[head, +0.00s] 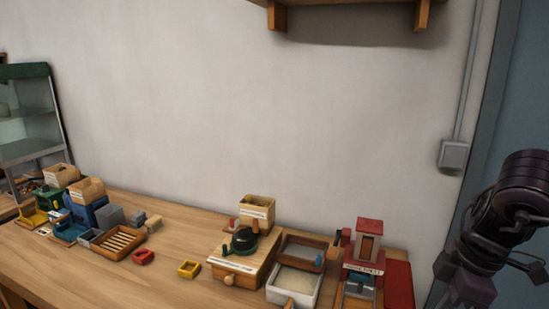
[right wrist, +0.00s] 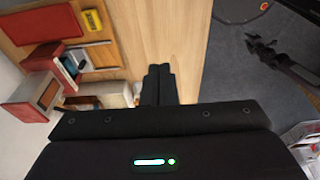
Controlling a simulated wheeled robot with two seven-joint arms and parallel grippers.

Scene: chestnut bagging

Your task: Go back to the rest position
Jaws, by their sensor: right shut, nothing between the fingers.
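My right gripper (right wrist: 159,72) shows in the right wrist view with its two black fingers together and nothing between them. It is over the bench's wooden top (right wrist: 150,30), near the edge where the dark floor begins; I cannot tell its exact height. In the head view, part of my dark right arm stands at the right edge, beside the bench's right end. My left gripper is not in view.
The bench (head: 170,240) holds a red-roofed toy building (head: 364,255), a white tray (head: 290,290), a wooden stove-like box (head: 240,262), a slatted tray (head: 118,243) and small red (head: 143,257) and yellow (head: 189,269) boxes. A shelf (head: 350,8) hangs above.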

